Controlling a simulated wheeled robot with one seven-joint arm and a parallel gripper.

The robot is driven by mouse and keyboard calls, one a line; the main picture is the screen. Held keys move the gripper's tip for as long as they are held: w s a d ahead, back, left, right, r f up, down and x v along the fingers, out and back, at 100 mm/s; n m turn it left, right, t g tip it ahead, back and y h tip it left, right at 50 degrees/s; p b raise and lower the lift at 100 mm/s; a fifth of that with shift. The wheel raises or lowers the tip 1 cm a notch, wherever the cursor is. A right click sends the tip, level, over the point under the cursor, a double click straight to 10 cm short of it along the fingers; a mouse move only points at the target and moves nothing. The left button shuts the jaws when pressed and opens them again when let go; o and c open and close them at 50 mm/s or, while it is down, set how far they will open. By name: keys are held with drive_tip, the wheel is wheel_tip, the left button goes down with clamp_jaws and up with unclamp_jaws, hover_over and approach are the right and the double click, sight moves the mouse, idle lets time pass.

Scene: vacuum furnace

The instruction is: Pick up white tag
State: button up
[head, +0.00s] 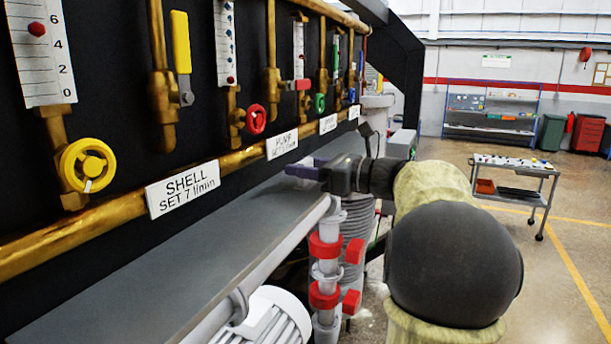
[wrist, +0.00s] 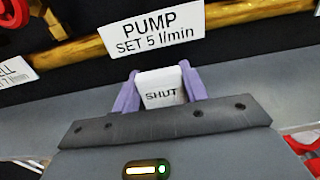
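The white tag (wrist: 161,88), marked SHUT, sits between the two purple fingers of my gripper (wrist: 160,90) in the wrist view. The fingers lie against its left and right sides with no clear gap, so my gripper looks shut on it. The tag's lower end is hidden by the gripper body. In the head view my gripper (head: 303,171) is over the grey ledge, below the PUMP label; the tag cannot be made out there. Whether the tag still touches the ledge cannot be told.
The PUMP label (wrist: 156,29) is just beyond the fingers, on the brass pipe (head: 228,162) along the black panel. The grey ledge (head: 190,250) runs beneath. Valves such as the red handwheel (head: 256,119) are above. A red-and-white fitting (head: 325,262) stands below the ledge.

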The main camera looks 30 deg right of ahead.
sight(306, 159)
drive_tip(key=shift+c, duration=1)
wheel_tip(306, 159, up, 10)
drive_tip(key=shift+r+b, duration=0.1)
drive_tip(key=shift+b, duration=0.75)
